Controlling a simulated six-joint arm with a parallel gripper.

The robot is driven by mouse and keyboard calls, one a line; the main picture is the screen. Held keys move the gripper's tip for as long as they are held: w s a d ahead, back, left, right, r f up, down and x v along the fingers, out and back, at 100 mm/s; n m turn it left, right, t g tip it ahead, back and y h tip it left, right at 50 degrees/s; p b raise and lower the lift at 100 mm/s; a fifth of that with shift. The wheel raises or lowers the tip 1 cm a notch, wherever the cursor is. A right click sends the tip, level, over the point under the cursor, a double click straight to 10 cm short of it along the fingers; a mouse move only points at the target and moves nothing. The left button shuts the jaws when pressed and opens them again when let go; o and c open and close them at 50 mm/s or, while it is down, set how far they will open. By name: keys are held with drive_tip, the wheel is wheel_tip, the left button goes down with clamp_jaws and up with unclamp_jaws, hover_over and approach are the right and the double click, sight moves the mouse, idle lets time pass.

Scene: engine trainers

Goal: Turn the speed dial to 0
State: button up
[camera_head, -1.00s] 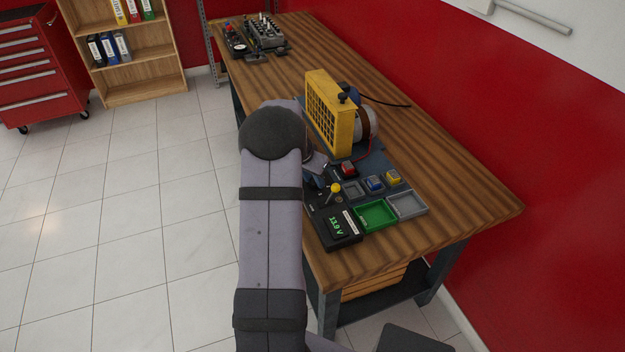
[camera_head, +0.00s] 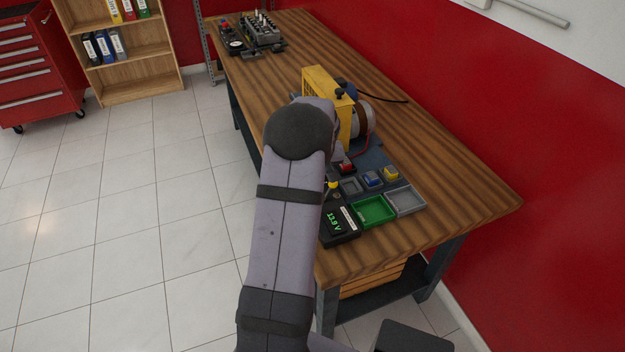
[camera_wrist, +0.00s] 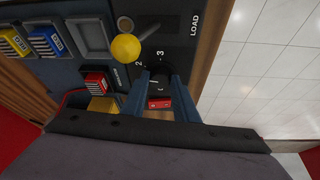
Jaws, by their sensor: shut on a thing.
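In the wrist view my gripper (camera_wrist: 160,100) has its two blue-grey fingers on either side of a dark knob (camera_wrist: 160,74), which looks like the speed dial. It is shut on this knob. The knob's pointer and the number it points to cannot be made out clearly. Numbers 2 and 3 and the word LOAD are printed on the dark panel (camera_wrist: 178,50) beside it. A small red part (camera_wrist: 160,103) shows between the fingers. In the head view my arm hides the gripper and the dial.
A yellow-knobbed lever (camera_wrist: 125,47) stands close beside my fingers. The head view shows a green readout (camera_head: 335,220), a green tray (camera_head: 373,211), a grey tray (camera_head: 405,200), small coloured blocks and the yellow-caged engine (camera_head: 322,83). The bench's right side is clear.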

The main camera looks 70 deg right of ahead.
drive_tip(key=n+b, duration=0.2)
drive_tip(key=n+y+b, duration=0.1)
drive_tip(key=b, duration=0.1)
drive_tip(key=shift+s+d+f+n+t, duration=0.1)
drive_tip(key=shift+s+f+n+t, duration=0.05)
drive_tip(key=shift+f+n+t, duration=0.25)
drive_tip(key=n, duration=0.1)
drive_tip(key=n+y, duration=0.1)
drive_tip(key=n, duration=0.2)
drive_tip(key=shift+s+d+r+n+t+y+b, duration=0.1)
drive_tip(key=shift+d+r+n+t+y+b, duration=0.05)
drive_tip(key=shift+r+n+t+y+b, duration=0.2)
drive_tip(key=n+y+p, duration=0.1)
drive_tip(key=n, duration=0.1)
drive_tip(key=n+y+p, duration=0.1)
drive_tip(key=n+p, duration=0.1)
drive_tip(key=shift+d+r, duration=0.1)
drive_tip(key=shift+d, duration=0.1)
drive_tip(key=n+y+p, duration=0.1)
drive_tip(key=n+p, duration=0.2)
drive_tip(key=shift+d+p, duration=0.1)
drive_tip(key=shift+p, duration=0.2)
drive_tip(key=shift+f+n+p, duration=0.25)
drive_tip(key=shift+n+p, duration=0.3)
drive_tip(key=shift+p, duration=0.15)
drive_tip(key=o, duration=1.1)
drive_tip(key=shift+c, duration=0.2)
drive_tip(key=shift+d, duration=0.1)
drive_tip(key=shift+r, duration=0.3)
